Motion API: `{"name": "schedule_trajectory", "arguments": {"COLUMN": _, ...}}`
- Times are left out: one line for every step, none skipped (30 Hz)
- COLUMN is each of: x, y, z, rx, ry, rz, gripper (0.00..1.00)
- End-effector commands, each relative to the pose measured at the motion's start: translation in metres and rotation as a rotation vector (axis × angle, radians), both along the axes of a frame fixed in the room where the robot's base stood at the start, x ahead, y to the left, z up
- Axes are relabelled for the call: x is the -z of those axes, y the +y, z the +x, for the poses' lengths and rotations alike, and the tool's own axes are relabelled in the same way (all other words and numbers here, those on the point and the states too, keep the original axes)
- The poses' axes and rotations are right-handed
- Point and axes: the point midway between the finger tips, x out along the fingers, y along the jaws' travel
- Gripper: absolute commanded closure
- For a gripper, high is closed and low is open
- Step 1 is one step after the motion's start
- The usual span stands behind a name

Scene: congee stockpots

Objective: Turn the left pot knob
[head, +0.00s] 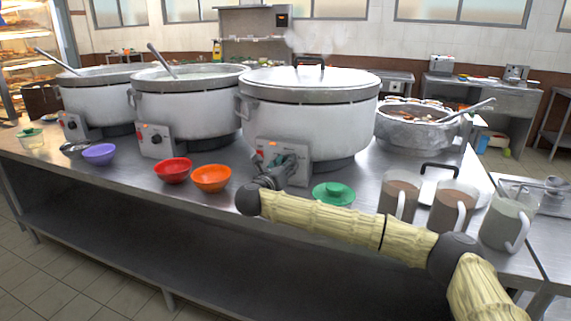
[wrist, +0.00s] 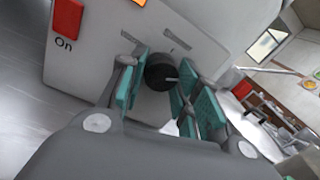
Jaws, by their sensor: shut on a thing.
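Three large white pots with grey control panels stand in a row on the steel counter. The left pot (head: 95,100) has a dark knob (head: 72,125) on its panel, far from my gripper. The middle pot (head: 185,108) has a black knob (head: 156,139). My gripper (head: 284,166) is at the panel of the right pot (head: 310,125). In the wrist view my gripper (wrist: 162,84) has its teal finger pads shut around the black knob (wrist: 160,72) of that panel, which has a pale pointer line. In the head view my gripper hides this knob.
A red bowl (head: 172,171), an orange bowl (head: 211,178) and a purple bowl (head: 99,154) sit along the counter's front. A red "On" switch (wrist: 66,18) is on the gripped panel.

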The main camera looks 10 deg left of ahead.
Motion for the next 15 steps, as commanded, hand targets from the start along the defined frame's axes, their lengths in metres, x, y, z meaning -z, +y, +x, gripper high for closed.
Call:
{"name": "schedule_trajectory", "arguments": {"x": -0.0031, "y": -0.0005, "z": 0.0001, "rx": 0.001, "ry": 0.008, "rz": -0.031, "gripper": 0.91}}
{"name": "schedule_trajectory", "arguments": {"x": -0.0035, "y": -0.0006, "z": 0.0001, "rx": 0.001, "ry": 0.012, "rz": -0.054, "gripper": 0.91}}
{"name": "schedule_trajectory", "arguments": {"x": -0.0043, "y": -0.0007, "z": 0.0002, "rx": 0.001, "ry": 0.020, "rz": -0.085, "gripper": 0.91}}
{"name": "schedule_trajectory", "arguments": {"x": -0.0037, "y": -0.0007, "z": 0.0001, "rx": 0.001, "ry": 0.027, "rz": -0.109, "gripper": 0.91}}
{"name": "schedule_trajectory", "arguments": {"x": -0.0041, "y": -0.0008, "z": 0.0000, "rx": 0.001, "ry": 0.034, "rz": -0.135, "gripper": 0.91}}
{"name": "schedule_trajectory", "arguments": {"x": -0.0047, "y": -0.0008, "z": 0.0000, "rx": 0.001, "ry": 0.042, "rz": -0.170, "gripper": 0.91}}
{"name": "schedule_trajectory", "arguments": {"x": -0.0045, "y": -0.0009, "z": 0.0000, "rx": 0.001, "ry": 0.051, "rz": -0.198, "gripper": 0.91}}
{"name": "schedule_trajectory", "arguments": {"x": -0.0043, "y": -0.0009, "z": -0.0001, "rx": 0.001, "ry": 0.058, "rz": -0.225, "gripper": 0.91}}
{"name": "schedule_trajectory", "arguments": {"x": -0.0049, "y": -0.0011, "z": -0.0001, "rx": 0.001, "ry": 0.067, "rz": -0.263, "gripper": 0.91}}
{"name": "schedule_trajectory", "arguments": {"x": -0.0044, "y": -0.0011, "z": -0.0002, "rx": 0.001, "ry": 0.075, "rz": -0.289, "gripper": 0.91}}
{"name": "schedule_trajectory", "arguments": {"x": -0.0043, "y": -0.0012, "z": -0.0002, "rx": 0.001, "ry": 0.084, "rz": -0.318, "gripper": 0.91}}
{"name": "schedule_trajectory", "arguments": {"x": -0.0049, "y": -0.0012, "z": -0.0002, "rx": 0.002, "ry": 0.092, "rz": -0.354, "gripper": 0.91}}
{"name": "schedule_trajectory", "arguments": {"x": -0.0042, "y": -0.0013, "z": -0.0002, "rx": 0.002, "ry": 0.100, "rz": -0.383, "gripper": 0.91}}
{"name": "schedule_trajectory", "arguments": {"x": -0.0044, "y": -0.0013, "z": -0.0003, "rx": 0.001, "ry": 0.107, "rz": -0.409, "gripper": 0.91}}
{"name": "schedule_trajectory", "arguments": {"x": -0.0048, "y": -0.0013, "z": -0.0003, "rx": 0.001, "ry": 0.117, "rz": -0.446, "gripper": 0.91}}
